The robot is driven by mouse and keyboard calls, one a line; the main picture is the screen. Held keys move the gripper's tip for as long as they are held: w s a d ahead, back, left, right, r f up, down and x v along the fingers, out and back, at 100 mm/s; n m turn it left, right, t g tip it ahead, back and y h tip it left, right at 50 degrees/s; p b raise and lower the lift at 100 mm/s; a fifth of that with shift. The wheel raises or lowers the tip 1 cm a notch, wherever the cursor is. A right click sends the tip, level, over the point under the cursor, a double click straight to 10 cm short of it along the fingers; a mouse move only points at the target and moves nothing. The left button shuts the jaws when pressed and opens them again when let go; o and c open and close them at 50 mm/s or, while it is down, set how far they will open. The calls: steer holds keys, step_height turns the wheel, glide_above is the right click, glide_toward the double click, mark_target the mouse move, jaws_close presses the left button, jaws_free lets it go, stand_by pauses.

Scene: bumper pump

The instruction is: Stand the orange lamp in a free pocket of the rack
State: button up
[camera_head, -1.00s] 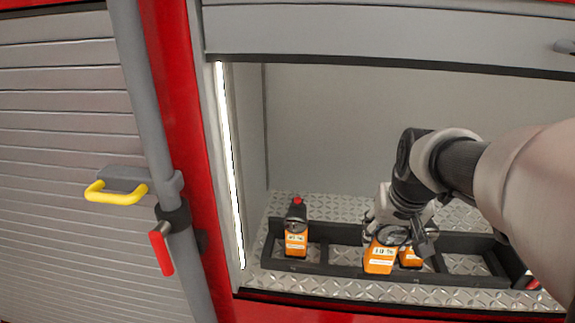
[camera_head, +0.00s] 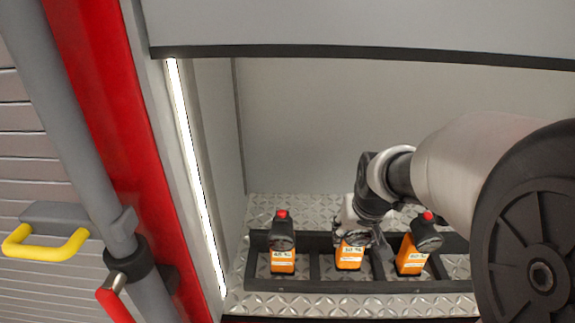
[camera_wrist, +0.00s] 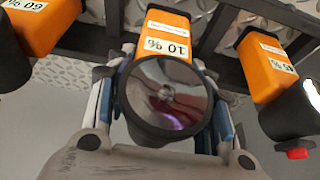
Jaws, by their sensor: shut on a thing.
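The orange lamp (camera_head: 349,257) has a white label and a dark round head. My gripper (camera_head: 355,222) is shut on its head, and in the wrist view the fingers (camera_wrist: 165,98) lie on both sides of that head. The lamp is about upright, its lower body within the outline of a pocket of the black rack (camera_head: 330,285). I cannot tell whether its base touches the pocket floor. The wrist view shows its orange body (camera_wrist: 166,30) pointing between the rack's bars.
Another orange lamp (camera_head: 283,261) with a red top stands in the left pocket. A third lamp (camera_head: 411,258) stands to the right, slightly tilted in the picture. The rightmost visible pocket (camera_head: 455,267) looks empty. A lit left wall and the shutter (camera_head: 350,28) bound the compartment.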

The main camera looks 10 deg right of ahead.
mark_target(348, 258)
steer(key=shift+w+f, duration=0.15)
steer(key=shift+f, duration=0.95)
steer(key=shift+f+b, duration=0.2)
steer(key=shift+b, duration=0.1)
steer(key=o, duration=1.5)
